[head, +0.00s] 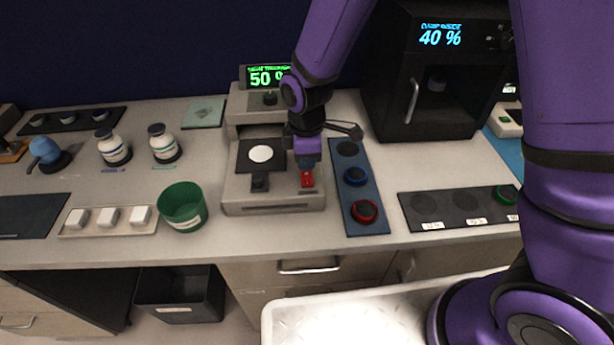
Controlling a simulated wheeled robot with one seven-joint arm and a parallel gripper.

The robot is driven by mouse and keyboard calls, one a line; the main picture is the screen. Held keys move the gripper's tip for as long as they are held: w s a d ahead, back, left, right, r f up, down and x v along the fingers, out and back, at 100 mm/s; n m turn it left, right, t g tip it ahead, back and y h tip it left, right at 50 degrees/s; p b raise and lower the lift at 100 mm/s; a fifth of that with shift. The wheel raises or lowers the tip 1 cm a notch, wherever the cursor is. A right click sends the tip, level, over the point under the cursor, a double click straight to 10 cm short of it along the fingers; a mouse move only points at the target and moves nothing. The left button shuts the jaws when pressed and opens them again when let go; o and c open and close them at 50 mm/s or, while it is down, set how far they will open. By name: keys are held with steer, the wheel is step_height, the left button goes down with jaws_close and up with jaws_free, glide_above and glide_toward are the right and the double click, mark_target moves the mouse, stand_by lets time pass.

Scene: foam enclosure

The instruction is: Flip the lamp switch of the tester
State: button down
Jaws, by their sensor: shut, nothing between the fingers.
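The tester (272,207) is a beige-grey bench device at the middle of the counter. Its green display (265,77) reads 50 %. A black plate with a white disc (261,154) sits on its deck. Near its front edge are a black switch (259,182) and a red switch (307,180); no label tells me which is the lamp switch. My gripper (308,169) is shut and empty, pointing down just over the red switch. I cannot tell whether the fingertips touch it. The gripper hides part of the tester's right side.
A blue-grey strip with red and blue ringed discs (364,211) lies right of the tester. A green cup (182,206) stands to the left, near white blocks (108,217) and two jars (163,144). A black cabinet (430,80) reading 40 % stands behind right.

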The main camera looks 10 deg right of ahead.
mark_target(306, 174)
steer(key=shift+f, duration=1.15)
stand_by(0.7)
steer(key=shift+r, duration=3.5)
